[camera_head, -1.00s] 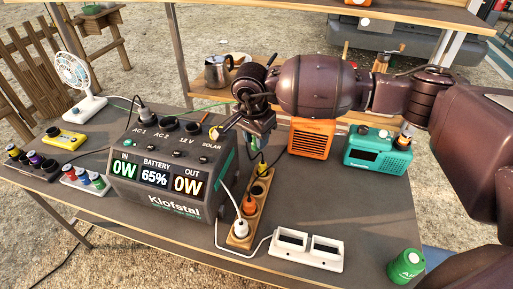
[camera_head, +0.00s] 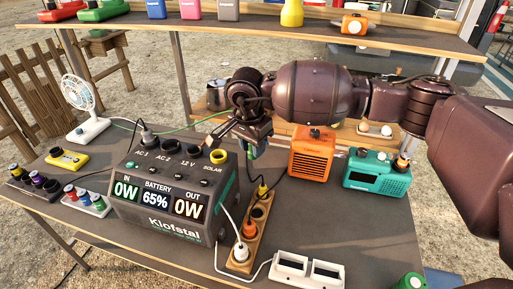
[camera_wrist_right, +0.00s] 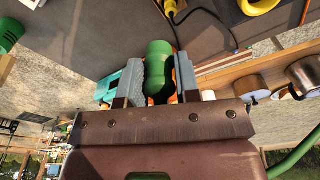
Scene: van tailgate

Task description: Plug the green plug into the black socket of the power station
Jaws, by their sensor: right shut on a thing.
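The power station (camera_head: 170,205) stands on the table in the head view. Its top has a dark plug (camera_head: 147,139) in AC 1, black-rimmed sockets at AC 2 (camera_head: 165,151) and 12 V (camera_head: 190,157), and a yellow-rimmed solar socket (camera_head: 218,156). My right gripper (camera_head: 249,146) is above and behind the station's right rear corner. It is shut on the green plug, which shows between the fingers in the right wrist view (camera_wrist_right: 158,66). The plug is apart from the sockets, and its tip is hard to make out in the head view. My left gripper is not in view.
A wooden power strip (camera_head: 257,220) with plugs stands right of the station. An orange heater (camera_head: 312,155) and a teal radio (camera_head: 377,172) stand further right. A fan (camera_head: 82,105) stands at left. A thin green cable runs behind the station.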

